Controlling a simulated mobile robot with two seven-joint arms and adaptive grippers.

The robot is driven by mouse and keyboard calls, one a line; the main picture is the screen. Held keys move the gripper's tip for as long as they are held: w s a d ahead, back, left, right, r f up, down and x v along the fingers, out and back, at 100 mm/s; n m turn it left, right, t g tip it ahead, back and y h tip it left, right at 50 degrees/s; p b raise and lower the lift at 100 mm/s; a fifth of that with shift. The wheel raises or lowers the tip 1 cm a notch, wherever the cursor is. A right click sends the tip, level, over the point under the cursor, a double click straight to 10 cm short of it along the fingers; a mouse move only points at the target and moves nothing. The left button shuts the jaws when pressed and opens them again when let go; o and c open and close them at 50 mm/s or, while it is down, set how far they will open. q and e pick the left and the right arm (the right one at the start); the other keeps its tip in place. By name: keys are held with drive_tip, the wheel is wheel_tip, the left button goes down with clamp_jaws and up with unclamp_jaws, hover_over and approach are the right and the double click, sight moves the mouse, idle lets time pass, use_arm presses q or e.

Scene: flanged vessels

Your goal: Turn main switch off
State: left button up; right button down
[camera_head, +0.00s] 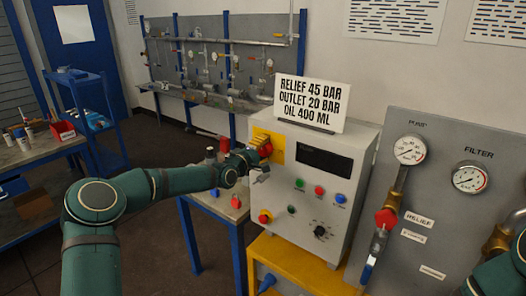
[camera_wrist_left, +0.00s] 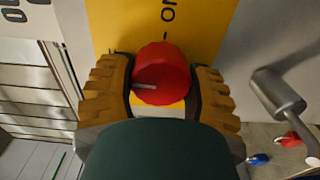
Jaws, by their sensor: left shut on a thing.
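The main switch is a red round knob (camera_wrist_left: 165,68) on a yellow plate (camera_wrist_left: 205,30) at the upper left of the grey control box (camera_head: 335,185). In the wrist view a pale pointer mark on the knob points left, and the word ON is printed sideways above it with a short dash. My left gripper (camera_wrist_left: 163,88) has one ribbed finger on each side of the knob and is shut on it. In the head view the gripper (camera_head: 257,157) reaches the yellow plate (camera_head: 276,152) from the left and partly hides the red knob (camera_head: 266,149).
The box front has several coloured buttons, a dark display (camera_head: 324,163) and a red emergency button (camera_head: 265,216). A sign (camera_head: 310,102) stands on top. A gauge panel (camera_head: 440,190) is at right. A small table (camera_head: 228,212) stands below my left arm. A grey lever (camera_wrist_left: 280,95) shows beside the gripper.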

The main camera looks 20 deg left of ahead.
use_arm(q)
drive_tip(key=shift+n, duration=0.3)
idle(0.4)
drive_tip(key=o, duration=1.2)
drive_tip(key=v, duration=1.2)
